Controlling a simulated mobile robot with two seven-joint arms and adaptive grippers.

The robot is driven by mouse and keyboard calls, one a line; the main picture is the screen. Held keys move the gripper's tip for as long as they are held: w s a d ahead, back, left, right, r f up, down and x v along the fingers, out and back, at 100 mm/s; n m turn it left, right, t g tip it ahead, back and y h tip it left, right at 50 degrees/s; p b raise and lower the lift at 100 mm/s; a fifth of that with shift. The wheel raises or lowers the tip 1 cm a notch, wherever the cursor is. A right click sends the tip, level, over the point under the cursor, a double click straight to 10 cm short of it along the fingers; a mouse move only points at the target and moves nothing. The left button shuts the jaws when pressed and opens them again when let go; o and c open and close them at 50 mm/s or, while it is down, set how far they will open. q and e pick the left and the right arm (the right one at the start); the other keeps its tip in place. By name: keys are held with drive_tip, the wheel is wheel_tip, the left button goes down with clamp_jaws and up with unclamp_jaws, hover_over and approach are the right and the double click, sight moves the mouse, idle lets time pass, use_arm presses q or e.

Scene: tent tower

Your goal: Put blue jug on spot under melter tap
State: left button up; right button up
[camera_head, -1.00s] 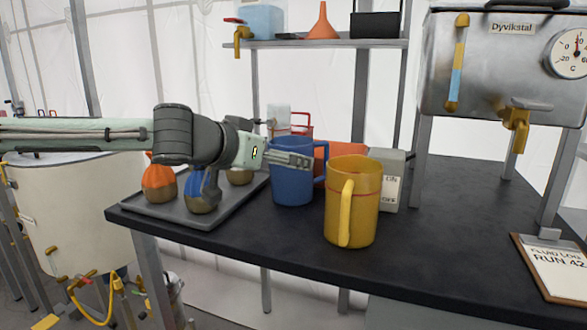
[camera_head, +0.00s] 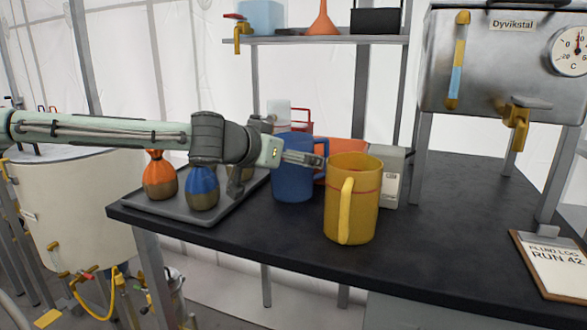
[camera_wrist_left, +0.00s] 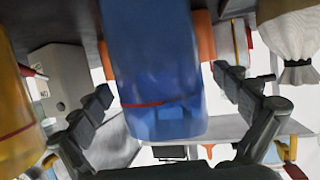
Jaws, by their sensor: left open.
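The blue jug (camera_head: 291,183) stands upright on the dark bench, with its handle on the right side. My left gripper (camera_head: 303,159) is at its upper part in the head view and hides some of it. In the left wrist view the blue jug (camera_wrist_left: 155,60) lies between the spread fingers of my left gripper (camera_wrist_left: 165,92), which is open. I cannot tell whether a finger touches it. The melter (camera_head: 490,75), a metal tank labelled Dyvikstal, stands at the right with a brass tap (camera_head: 517,125). No marked spot is clear under the tap. My right gripper is not in view.
A yellow jug (camera_head: 351,205) stands close in front and right of the blue one. A grey box (camera_head: 392,180) and an orange object (camera_head: 345,147) are behind. A tray (camera_head: 222,208) with tied bags is at left. A clipboard (camera_head: 555,265) lies at right. The bench below the tap looks clear.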

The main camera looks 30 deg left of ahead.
use_arm(q)
drive_tip(key=c, duration=1.4)
drive_tip(key=shift+r, duration=0.15)
